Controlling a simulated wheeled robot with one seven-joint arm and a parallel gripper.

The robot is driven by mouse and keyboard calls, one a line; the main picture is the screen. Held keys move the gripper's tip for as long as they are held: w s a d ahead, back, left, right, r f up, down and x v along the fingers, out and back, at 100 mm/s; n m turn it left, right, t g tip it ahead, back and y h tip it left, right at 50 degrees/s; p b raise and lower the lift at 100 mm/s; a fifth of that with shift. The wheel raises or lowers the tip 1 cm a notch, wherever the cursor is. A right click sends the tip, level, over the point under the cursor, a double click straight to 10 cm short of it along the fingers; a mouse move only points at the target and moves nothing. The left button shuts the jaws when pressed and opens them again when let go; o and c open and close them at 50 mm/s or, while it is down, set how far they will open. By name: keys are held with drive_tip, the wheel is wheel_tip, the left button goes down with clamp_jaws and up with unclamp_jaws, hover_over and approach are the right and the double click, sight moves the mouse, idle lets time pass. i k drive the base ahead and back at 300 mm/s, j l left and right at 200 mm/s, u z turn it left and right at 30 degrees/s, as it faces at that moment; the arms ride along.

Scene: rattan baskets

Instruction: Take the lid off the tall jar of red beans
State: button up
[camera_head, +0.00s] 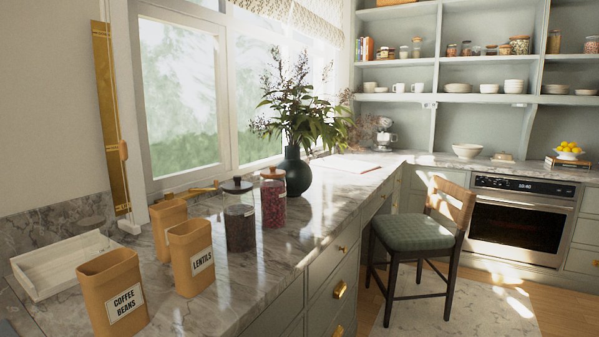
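The tall glass jar of red beans (273,205) stands upright on the marble counter. Its brown lid (272,173) sits on top. A second glass jar (239,222) with dark contents and a dark lid (237,186) stands close on its left. The dark vase (294,172) stands just behind and to the right of the red bean jar. My gripper is not in view.
Tan containers labelled coffee beans (113,294) and lentils (191,258), another tan container (168,221) and a white tray (62,265) stand on the counter's left. Right of the jars the marble counter (330,205) is clear. A chair (419,235) stands on the floor.

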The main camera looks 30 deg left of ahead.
sight(272, 172)
drive_tip(key=i+l+u, duration=0.1)
drive_tip(key=i+u, duration=0.35)
drive_tip(key=i+l+u, duration=0.25)
drive_tip(key=i+u, duration=0.2)
drive_tip(key=i+l+u, duration=0.45)
